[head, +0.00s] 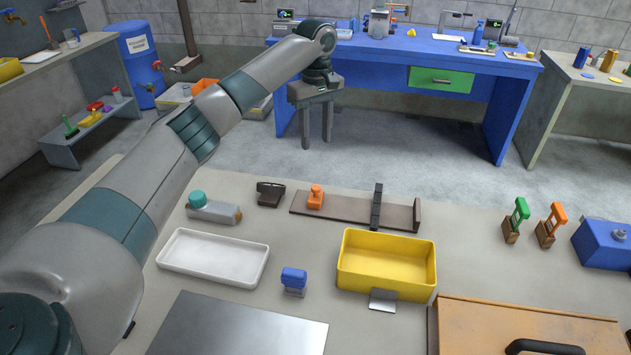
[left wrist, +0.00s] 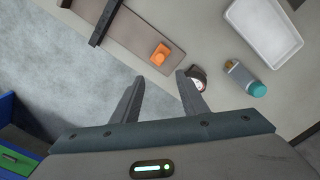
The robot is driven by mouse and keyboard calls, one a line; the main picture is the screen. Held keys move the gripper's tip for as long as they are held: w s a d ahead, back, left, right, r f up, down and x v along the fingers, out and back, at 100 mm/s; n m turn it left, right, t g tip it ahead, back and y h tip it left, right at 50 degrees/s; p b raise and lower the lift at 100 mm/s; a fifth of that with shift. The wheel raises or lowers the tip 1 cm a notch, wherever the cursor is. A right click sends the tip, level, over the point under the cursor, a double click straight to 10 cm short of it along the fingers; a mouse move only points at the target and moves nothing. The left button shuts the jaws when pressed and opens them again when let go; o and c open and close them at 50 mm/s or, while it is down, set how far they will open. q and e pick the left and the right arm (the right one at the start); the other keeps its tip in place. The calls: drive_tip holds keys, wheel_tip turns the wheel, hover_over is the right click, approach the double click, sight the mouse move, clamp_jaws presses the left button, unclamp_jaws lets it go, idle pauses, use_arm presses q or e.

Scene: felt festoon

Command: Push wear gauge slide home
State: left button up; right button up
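A long brown track (head: 345,208) lies on the table with an orange slide block (head: 315,197) near its left end. A black upright (head: 377,206) crosses it toward the right, and a raised brown stop (head: 417,215) closes its right end. The left wrist view also shows the track (left wrist: 137,32), orange block (left wrist: 161,54) and black upright (left wrist: 105,22). My left gripper (head: 316,143) points down beyond the table's far edge, apart from the block. Its fingers (left wrist: 160,78) are spread with nothing between them. My right gripper is not in view.
A dark gauge with a white dial (left wrist: 197,84) and a teal-capped bottle (head: 213,210) lie left of the track. Nearer are a white tray (head: 212,280), a blue-handled stamp (head: 294,281) and a yellow bin (head: 387,288). Green (head: 516,220) and orange (head: 551,225) handled tools stand right.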

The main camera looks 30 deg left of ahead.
sight(316, 187)
use_arm(q)
wheel_tip(316, 187, down, 16)
drive_tip(key=p, duration=0.4)
idle(0.3)
clamp_jaws()
